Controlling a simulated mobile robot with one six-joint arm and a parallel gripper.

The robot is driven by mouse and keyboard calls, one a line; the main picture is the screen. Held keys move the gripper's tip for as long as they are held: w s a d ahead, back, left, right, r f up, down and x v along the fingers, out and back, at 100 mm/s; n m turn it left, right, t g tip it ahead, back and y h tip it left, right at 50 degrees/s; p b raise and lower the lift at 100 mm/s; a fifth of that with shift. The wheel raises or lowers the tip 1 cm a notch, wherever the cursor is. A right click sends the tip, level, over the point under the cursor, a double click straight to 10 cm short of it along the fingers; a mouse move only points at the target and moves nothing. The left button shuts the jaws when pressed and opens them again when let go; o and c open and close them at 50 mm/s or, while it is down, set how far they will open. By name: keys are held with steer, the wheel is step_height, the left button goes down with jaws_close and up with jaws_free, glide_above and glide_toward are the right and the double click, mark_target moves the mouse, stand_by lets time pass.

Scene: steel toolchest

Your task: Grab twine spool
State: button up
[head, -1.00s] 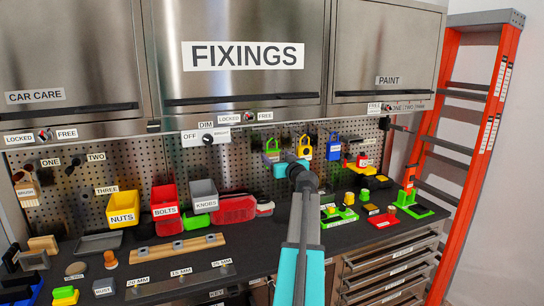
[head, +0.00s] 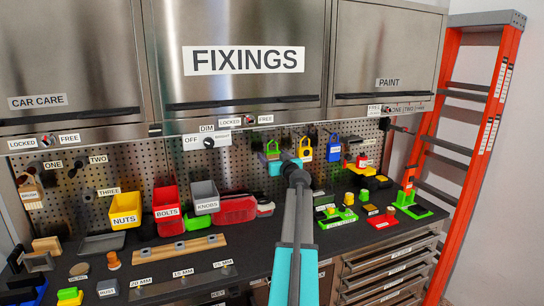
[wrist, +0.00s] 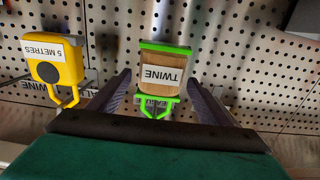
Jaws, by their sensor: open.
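The twine spool (wrist: 162,80) hangs on the pegboard, with a wooden body, bright green ends, a green loop and a TWINE label that reads upside down in the wrist view. In the head view its green loop (head: 270,147) shows just above my gripper (head: 272,166), and its body is mostly hidden. In the wrist view my gripper (wrist: 159,78) is open, one dark finger on each side of the spool. Gaps show between the fingers and the spool. Whether the fingertips reach past the spool's front face is hard to tell.
A yellow 5 METRES tape (wrist: 57,62) hangs close beside the left finger in the wrist view. A blue item (head: 333,147) hangs farther right in the head view. The pegboard (wrist: 240,60) lies behind. A red case (head: 236,210) and a grey KNOBS bin (head: 205,197) are below left.

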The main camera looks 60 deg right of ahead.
steer(key=shift+w+d, duration=0.35)
steer(key=shift+w, duration=0.1)
steer(key=shift+c, duration=0.2)
steer(key=c, duration=1.2)
steer(key=shift+o, duration=0.2)
steer(key=shift+r, duration=0.15)
